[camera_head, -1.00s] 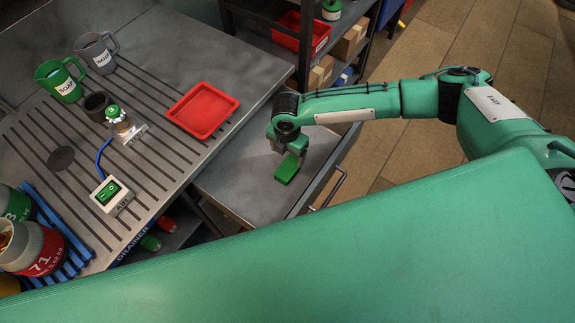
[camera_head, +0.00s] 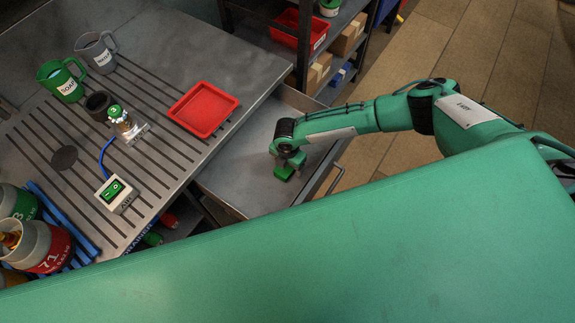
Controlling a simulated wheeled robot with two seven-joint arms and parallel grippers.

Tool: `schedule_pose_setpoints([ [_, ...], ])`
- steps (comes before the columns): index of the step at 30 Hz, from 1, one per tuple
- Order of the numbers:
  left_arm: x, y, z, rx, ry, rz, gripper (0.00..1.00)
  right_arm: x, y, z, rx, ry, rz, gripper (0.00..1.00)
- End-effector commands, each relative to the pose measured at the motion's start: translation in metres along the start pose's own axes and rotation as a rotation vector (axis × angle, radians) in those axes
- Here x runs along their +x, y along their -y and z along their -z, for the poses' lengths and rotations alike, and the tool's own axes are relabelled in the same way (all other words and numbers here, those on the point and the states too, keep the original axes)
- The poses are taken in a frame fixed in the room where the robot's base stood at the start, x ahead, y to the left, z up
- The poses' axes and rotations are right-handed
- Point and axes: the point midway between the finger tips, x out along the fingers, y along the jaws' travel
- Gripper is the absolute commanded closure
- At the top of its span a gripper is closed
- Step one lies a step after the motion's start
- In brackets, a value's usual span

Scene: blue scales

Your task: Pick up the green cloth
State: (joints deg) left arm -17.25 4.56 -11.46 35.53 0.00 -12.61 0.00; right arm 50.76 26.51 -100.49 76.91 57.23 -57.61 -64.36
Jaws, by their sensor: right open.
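The green cloth (camera_head: 283,173) is a small folded green block lying on the grey drawer surface (camera_head: 235,185) below the bench. My right gripper (camera_head: 286,163) is over the cloth, pointing down, with its fingers at the cloth's far side and top. It is open. The fingers hide part of the cloth, and I cannot tell whether they touch it. My left gripper is not in view.
The grey bench with drain slots (camera_head: 190,50) holds a red tray (camera_head: 203,108), a green mug (camera_head: 62,80), a grey mug (camera_head: 96,52) and a switch box (camera_head: 115,194). A shelf with a red bin (camera_head: 300,30) stands behind. The drawer handle (camera_head: 333,181) sticks out at right.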

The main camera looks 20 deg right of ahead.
Motion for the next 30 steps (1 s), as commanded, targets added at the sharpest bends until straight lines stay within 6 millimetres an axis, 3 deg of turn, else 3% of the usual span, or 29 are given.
schedule_pose_setpoints([
  [3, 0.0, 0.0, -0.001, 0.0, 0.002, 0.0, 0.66, 0.0, 0.0, 0.0, 0.0, 0.0, 0.0, 0.26],
  [10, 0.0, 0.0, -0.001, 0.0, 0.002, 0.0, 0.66, 0.0, 0.0, 0.0, 0.0, 0.0, 0.0, 0.71],
  [23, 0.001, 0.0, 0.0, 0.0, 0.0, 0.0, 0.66, -0.006, 0.0, -0.001, 0.001, 0.0, 0.0, 0.72],
  [30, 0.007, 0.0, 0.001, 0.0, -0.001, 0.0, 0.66, -0.039, -0.001, -0.001, 0.0, -0.001, -0.004, 0.72],
])
